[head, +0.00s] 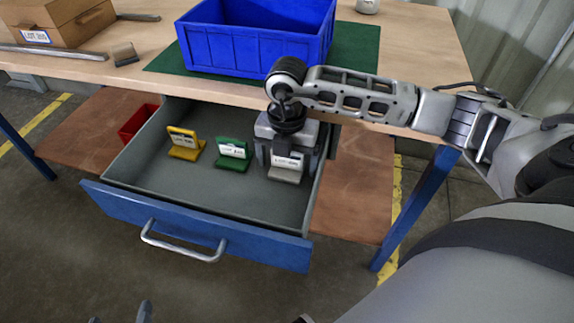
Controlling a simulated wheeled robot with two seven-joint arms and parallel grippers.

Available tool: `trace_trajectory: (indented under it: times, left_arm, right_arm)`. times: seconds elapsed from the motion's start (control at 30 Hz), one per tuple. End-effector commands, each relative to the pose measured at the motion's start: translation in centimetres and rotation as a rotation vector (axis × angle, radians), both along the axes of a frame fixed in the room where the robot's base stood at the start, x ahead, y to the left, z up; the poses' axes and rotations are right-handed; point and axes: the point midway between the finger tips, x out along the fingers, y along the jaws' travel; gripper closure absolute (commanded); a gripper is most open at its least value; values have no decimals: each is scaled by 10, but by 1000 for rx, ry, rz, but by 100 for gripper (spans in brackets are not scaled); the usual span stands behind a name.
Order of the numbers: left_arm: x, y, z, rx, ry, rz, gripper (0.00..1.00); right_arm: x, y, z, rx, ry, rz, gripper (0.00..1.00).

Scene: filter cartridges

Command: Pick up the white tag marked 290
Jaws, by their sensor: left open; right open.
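A white tag (284,174) stands in the right part of the open drawer. Its label is partly covered by my gripper, and I cannot read its number. My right gripper (286,160) points down over the white tag, with its open fingers on either side of it. I cannot tell whether the fingers touch it. A green tag (233,163) and a yellow tag (184,152) stand to the left in the same drawer, with labels too small to read surely. The tips of my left gripper (120,317) show at the bottom edge, apart and empty, away from the drawer.
The grey drawer (225,199) has a blue front (190,224) with a metal handle (182,248). Above it, the wooden bench holds a blue crate (240,55) on a green mat (358,50) and a cardboard box (60,20). A red bin (136,124) sits left of the drawer.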

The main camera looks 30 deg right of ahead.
Motion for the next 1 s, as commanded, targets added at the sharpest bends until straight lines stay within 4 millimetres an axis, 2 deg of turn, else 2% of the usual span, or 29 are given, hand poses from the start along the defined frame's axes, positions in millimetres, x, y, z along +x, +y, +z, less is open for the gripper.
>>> trace_trajectory:
  times: [0.2,0.23,0.4,0.77,0.87,1.0]
  left_arm:
    - [0,0,0,1,0,-4,30]
    - [0,0,0,1,0,-4,30]
    - [-1,0,0,3,1,-6,30]
    - [0,-1,0,3,-1,-6,30]
    - [0,0,1,4,0,-6,30]
    - [1,0,3,4,-2,-5,30]
  right_arm:
    - [0,0,-1,0,-1,0,11]
    - [0,0,-1,1,-1,0,16]
    - [0,0,-1,1,-1,0,61]
    - [1,0,3,1,-2,0,60]
    - [1,0,10,0,-3,-1,60]
    - [1,0,30,0,-5,0,60]
